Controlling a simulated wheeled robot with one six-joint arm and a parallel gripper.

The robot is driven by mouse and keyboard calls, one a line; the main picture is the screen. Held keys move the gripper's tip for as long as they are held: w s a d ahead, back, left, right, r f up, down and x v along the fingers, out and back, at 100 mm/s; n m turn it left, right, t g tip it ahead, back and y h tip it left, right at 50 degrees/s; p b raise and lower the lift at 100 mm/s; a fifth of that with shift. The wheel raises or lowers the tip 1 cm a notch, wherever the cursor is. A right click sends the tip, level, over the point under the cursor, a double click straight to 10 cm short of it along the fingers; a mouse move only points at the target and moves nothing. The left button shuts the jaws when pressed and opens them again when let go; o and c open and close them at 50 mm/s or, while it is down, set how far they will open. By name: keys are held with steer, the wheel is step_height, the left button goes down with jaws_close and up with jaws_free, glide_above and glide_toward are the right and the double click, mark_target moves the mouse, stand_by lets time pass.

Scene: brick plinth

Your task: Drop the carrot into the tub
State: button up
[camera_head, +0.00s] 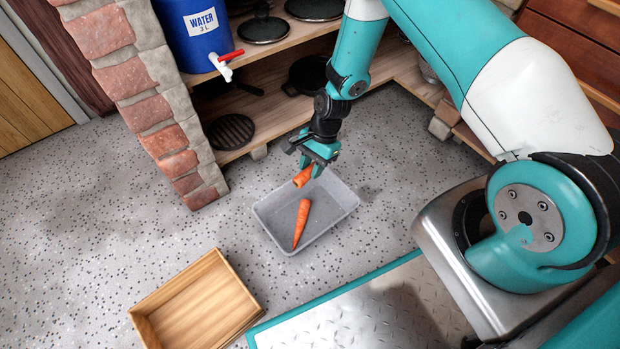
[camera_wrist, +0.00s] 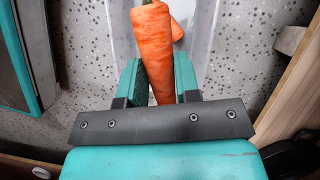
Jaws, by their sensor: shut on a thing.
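My gripper (camera_head: 318,157) is shut on an orange carrot (camera_head: 303,176), which it holds over the far side of the grey tub (camera_head: 342,212). In the wrist view the held carrot (camera_wrist: 153,50) sits between the teal fingers (camera_wrist: 158,83) and covers much of the tub (camera_wrist: 200,40) beyond. A second carrot (camera_head: 301,224) lies inside the tub on its floor. It shows partly in the wrist view (camera_wrist: 177,30), mostly hidden behind the held one. The exact height of the held carrot above the tub is hard to tell.
An empty wooden box (camera_head: 200,300) stands on the speckled floor at the front left. A brick pillar (camera_head: 145,95) and a wooden shelf (camera_head: 275,108) with dark pans stand behind the tub. A blue water container (camera_head: 195,35) is on the shelf. Floor left of the tub is clear.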

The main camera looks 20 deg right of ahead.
steer(key=shift+s+a+f+m+t, duration=0.15)
steer(key=shift+a+f+m, duration=0.1)
steer(key=shift+f+m, duration=0.25)
steer(key=shift+s+a+f+m+t, duration=0.1)
steer(key=shift+a+f+m+t, duration=0.15)
steer(key=shift+f, duration=0.45)
step_height(320, 180, down, 6)
steer(key=b, duration=0.6)
steer(key=shift+w+r, duration=0.1)
steer(key=shift+r, duration=0.05)
steer(key=o, duration=1)
steer(key=shift+d+r, duration=0.1)
steer(key=shift+r, duration=0.05)
steer(key=p+v, duration=0.8)
steer(key=v, duration=0.9)
steer(key=shift+w+d+p, duration=0.1)
steer(key=shift+p, duration=0.2)
